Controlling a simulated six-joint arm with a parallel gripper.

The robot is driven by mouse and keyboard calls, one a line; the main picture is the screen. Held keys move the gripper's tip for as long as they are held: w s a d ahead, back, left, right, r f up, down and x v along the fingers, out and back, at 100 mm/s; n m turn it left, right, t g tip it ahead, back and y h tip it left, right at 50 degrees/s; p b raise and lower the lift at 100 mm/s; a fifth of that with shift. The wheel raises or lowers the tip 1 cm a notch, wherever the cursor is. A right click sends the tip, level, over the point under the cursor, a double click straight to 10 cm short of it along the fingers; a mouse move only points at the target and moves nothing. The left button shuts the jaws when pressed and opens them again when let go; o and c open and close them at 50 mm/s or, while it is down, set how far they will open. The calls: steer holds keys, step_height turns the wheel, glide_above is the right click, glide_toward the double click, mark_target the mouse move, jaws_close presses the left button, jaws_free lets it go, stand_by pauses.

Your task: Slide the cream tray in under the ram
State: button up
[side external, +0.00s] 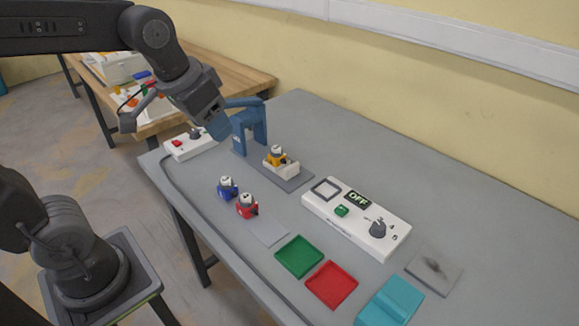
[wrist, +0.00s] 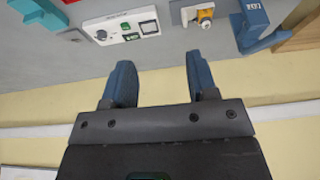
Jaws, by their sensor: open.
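The cream tray (side external: 291,170) sits on a grey plate (side external: 292,184), in front of the blue press (side external: 240,138) and apart from it. It carries a yellow piece (side external: 276,156) with a pale round top. In the wrist view the tray (wrist: 188,15) is at the top edge, partly cut off, left of the press (wrist: 252,18). I cannot make out the ram itself; my gripper covers part of the press top in the side view. My gripper (side external: 233,114) is open, empty and above the table near the press. Its two blue fingers (wrist: 161,80) are spread apart in the wrist view.
A white control box (side external: 335,218) with an OFF display stands right of the tray. Blue (side external: 228,190) and red (side external: 247,208) pieces stand at the front. Green (side external: 299,257) and red (side external: 331,285) trays and a teal box (side external: 391,302) lie nearer. A white switch box (side external: 190,146) is left of the press.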

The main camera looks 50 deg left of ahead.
steer(key=w, duration=0.4)
steer(key=w+a+f+g, duration=0.1)
steer(key=w, duration=0.3)
steer(key=w+a+f+g, duration=0.1)
steer(key=w, duration=0.4)
steer(key=shift+a+f, duration=0.2)
steer(key=shift+a, duration=0.05)
steer(key=c, duration=0.5)
steer(key=g, duration=0.2)
glide_above(291, 165)
step_height(291, 165, down, 12)
step_height(291, 165, down, 14)
steer(key=shift+d, duration=0.15)
jaws_close()
